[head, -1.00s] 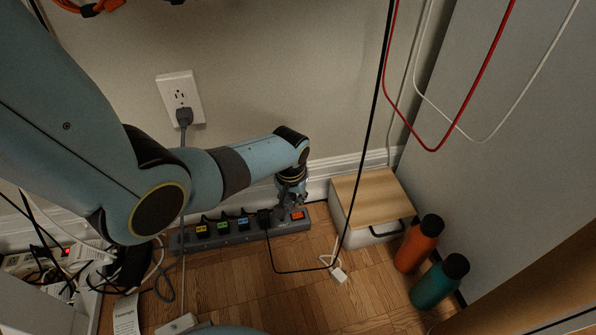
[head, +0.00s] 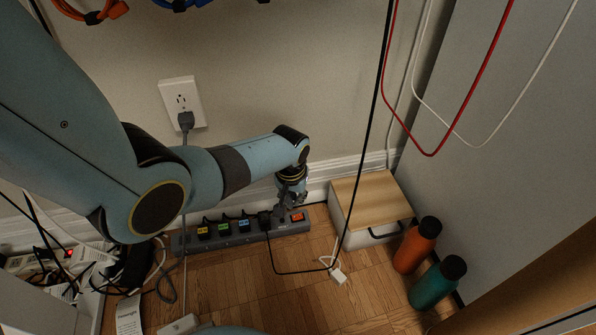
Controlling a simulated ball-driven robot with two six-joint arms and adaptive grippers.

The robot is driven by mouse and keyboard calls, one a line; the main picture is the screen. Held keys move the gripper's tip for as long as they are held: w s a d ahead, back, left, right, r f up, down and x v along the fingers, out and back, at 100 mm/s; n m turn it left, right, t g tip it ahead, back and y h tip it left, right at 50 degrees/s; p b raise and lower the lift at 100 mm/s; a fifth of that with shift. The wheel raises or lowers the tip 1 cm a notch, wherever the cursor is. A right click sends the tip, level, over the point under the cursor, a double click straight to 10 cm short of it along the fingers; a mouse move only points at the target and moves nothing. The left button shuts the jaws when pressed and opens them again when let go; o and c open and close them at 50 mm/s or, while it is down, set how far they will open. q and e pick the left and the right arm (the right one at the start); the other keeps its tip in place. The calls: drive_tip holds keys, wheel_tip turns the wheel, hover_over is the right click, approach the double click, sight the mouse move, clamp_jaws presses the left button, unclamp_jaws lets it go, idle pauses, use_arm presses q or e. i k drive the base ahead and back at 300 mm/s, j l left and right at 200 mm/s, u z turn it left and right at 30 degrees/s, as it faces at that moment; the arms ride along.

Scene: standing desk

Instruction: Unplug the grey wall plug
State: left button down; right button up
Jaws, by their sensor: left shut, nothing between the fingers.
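The grey wall plug (head: 186,122) sits in the lower socket of the white wall outlet (head: 182,92). Its grey cord runs down from it and passes behind my left arm. My left gripper (head: 284,212) is shut and empty. It points down over the right part of the grey power strip (head: 255,236), beside a black plug (head: 264,220) and the orange switch (head: 298,217). It is well below and to the right of the wall plug. I cannot tell whether its fingertips touch the strip. My right gripper is out of view.
Plugs with yellow, green and blue labels sit in the strip. A wooden-lidded box (head: 370,200), an orange bottle (head: 417,246) and a teal bottle (head: 437,283) stand at right. Black (head: 371,120), red and white cables hang nearby. Tangled cables lie at lower left. Wall around the outlet is clear.

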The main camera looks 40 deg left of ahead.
sight(186, 120)
drive_tip(key=k+l, duration=1.2)
drive_tip(key=k, duration=0.1)
